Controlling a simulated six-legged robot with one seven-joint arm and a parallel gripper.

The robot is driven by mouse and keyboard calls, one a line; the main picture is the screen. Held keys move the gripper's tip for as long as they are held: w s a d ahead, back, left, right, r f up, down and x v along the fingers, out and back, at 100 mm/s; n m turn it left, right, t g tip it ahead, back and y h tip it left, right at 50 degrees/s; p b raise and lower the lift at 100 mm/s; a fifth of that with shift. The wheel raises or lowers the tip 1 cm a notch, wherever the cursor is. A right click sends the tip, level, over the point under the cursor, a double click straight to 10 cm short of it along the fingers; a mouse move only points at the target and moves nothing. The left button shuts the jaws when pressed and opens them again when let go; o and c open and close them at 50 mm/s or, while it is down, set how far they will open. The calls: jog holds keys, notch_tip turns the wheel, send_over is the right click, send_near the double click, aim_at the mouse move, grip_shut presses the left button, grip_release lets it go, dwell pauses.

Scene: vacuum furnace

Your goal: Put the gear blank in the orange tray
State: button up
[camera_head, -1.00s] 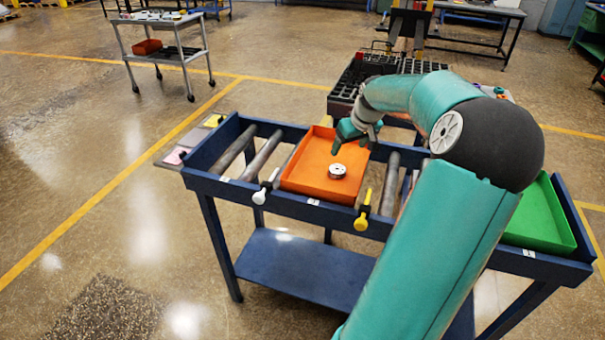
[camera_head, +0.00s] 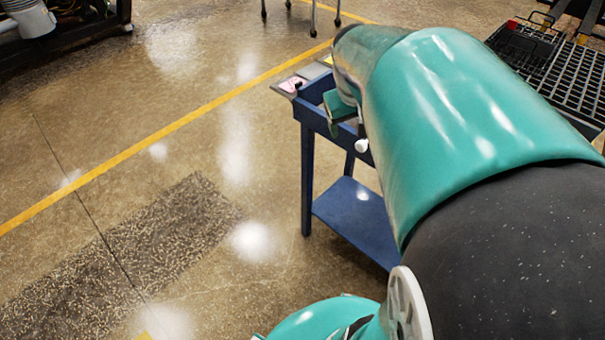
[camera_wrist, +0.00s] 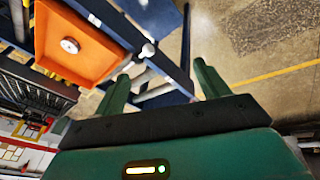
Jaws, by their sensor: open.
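The orange tray (camera_wrist: 92,58) shows in the wrist view at upper left, on the blue roller table. The gear blank (camera_wrist: 70,45), a small pale disc with a dark centre, lies inside it on the tray's floor. My gripper (camera_wrist: 160,82) is open, with its two green fingers apart and nothing between them. It is clear of the tray, off to its right in that view. In the head view, part of my gripper (camera_head: 340,106) shows beside the table's left end. My arm hides the tray and the gear blank there.
The blue roller table (camera_head: 312,118) stands behind my arm, with a lower shelf (camera_head: 358,212). A grey side plate with a pink item (camera_head: 291,84) adjoins its left end. Black crates (camera_head: 545,65) stand at upper right. The floor at left is open.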

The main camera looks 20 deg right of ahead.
jog(key=s+a+t+y, duration=0.1)
jog(key=s+a, duration=0.5)
jog(key=a, duration=0.2)
jog(key=s+a+r+n+t+y, duration=0.1)
jog(key=s+a+y, duration=0.1)
jog(key=s+a, duration=0.3)
jog(key=a, duration=0.3)
jog(key=shift+s+a+t, duration=0.15)
jog(key=shift+s+t, duration=0.15)
jog(key=shift+s, duration=0.1)
jog(key=shift+r, duration=0.1)
